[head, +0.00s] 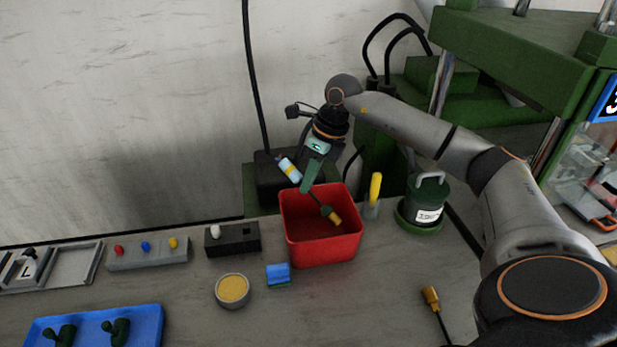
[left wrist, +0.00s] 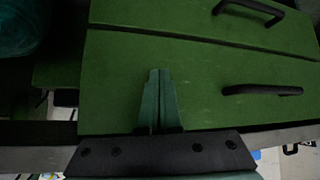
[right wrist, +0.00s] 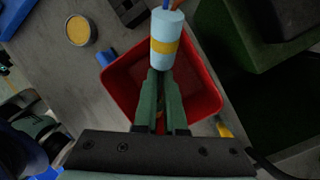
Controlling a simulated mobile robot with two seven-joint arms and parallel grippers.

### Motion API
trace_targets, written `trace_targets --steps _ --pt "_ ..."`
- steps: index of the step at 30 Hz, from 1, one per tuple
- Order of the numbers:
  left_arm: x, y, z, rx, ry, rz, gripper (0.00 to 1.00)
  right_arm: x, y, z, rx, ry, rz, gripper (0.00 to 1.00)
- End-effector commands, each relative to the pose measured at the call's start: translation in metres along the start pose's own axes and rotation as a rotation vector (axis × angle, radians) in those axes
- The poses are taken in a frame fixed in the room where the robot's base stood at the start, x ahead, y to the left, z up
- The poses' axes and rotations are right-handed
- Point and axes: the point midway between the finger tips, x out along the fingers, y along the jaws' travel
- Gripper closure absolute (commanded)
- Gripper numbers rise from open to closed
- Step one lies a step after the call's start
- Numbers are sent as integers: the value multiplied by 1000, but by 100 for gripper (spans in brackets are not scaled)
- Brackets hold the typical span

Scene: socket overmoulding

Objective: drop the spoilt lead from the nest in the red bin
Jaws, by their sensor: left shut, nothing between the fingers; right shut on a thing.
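The lead (head: 289,169) hangs slantwise in my right gripper (head: 306,190), over the open red bin (head: 322,250). Its light-blue sleeve with a yellow band sticks out to the upper left. A dark part with a brass-yellow tip points down inside the bin's outline. In the right wrist view the sleeve (right wrist: 165,55) has orange and blue wires at its end, and the red bin (right wrist: 120,80) lies below the shut fingers (right wrist: 158,78). The left wrist view shows my left gripper (left wrist: 160,75) shut and empty before green drawers. I cannot tell which fixture is the nest.
A blue sponge-like block (head: 278,275) and a round bowl (head: 233,290) stand left of the bin. A yellow-handled tool in a holder (head: 374,195) and a green canister (head: 427,205) stand right of it. Another brass-ended lead (head: 431,298) lies at the front. A blue tray (head: 145,335) is front left.

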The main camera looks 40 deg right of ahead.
Motion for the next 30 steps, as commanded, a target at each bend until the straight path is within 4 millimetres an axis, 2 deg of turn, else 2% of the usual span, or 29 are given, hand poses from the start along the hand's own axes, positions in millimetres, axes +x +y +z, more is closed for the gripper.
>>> trace_targets --steps 11,12,21,30 --pt "1 0 0 0 2 0 100 3 0 0 0 -1 0 100" --pt "2 0 0 0 2 0 100 3 0 0 -1 -1 0 90" --pt "2 0 0 0 3 0 100 3 0 0 -1 -1 0 57" --pt "2 0 0 0 3 0 100 3 0 -1 0 0 0 57"
